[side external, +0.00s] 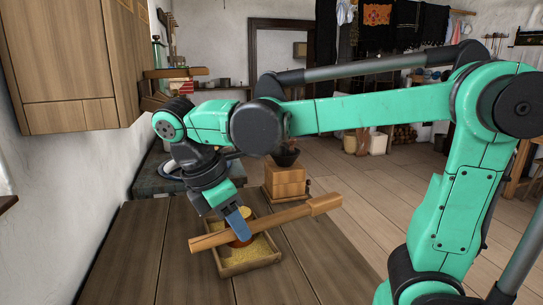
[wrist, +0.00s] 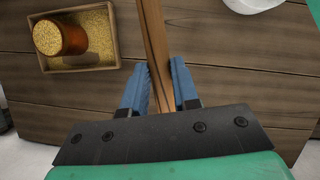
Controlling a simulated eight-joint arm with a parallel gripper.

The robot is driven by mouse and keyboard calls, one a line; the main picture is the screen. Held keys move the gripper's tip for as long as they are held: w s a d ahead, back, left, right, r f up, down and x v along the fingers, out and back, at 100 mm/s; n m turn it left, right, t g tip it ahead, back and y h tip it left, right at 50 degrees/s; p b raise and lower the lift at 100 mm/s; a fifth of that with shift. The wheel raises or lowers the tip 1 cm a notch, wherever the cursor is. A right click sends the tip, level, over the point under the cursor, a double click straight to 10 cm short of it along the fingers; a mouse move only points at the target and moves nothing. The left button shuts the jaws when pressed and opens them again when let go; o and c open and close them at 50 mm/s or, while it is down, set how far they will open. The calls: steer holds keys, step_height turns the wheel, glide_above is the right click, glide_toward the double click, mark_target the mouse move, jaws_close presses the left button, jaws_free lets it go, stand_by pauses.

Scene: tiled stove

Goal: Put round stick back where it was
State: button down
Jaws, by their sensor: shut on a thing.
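The wooden stick (side external: 285,216) is long, light brown and thicker at its right end. It is held slanted above the table, passing in front of the grain tray in the side external view. My gripper (side external: 240,228) has its blue fingers shut on it near its middle. In the wrist view the stick (wrist: 154,40) runs from the top edge down between the two fingers (wrist: 160,75). Its near end is hidden by the gripper's dark plate.
A shallow wooden tray (side external: 251,266) of yellow grain with a brown cup (wrist: 61,38) stands on the wooden table (side external: 150,245). A wooden grinder (side external: 285,180) stands behind it. A white rounded object (wrist: 255,4) shows at the wrist view's top right. A wooden cabinet (side external: 65,60) hangs at left.

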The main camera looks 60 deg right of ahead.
steer(key=s+a+r+m+g, duration=0.1)
steer(key=s+a+r+m, duration=0.15)
steer(key=s+a, duration=0.2)
steer(key=shift+y, duration=0.3)
steer(key=f, duration=1.3)
steer(key=d+f, duration=0.1)
steer(key=f, duration=0.6)
steer(key=shift+s+f, duration=0.25)
steer(key=shift+s, duration=0.05)
steer(key=c, duration=0.7)
jaws_free()
steer(key=shift+f, duration=0.1)
steer(key=shift+o, duration=0.2)
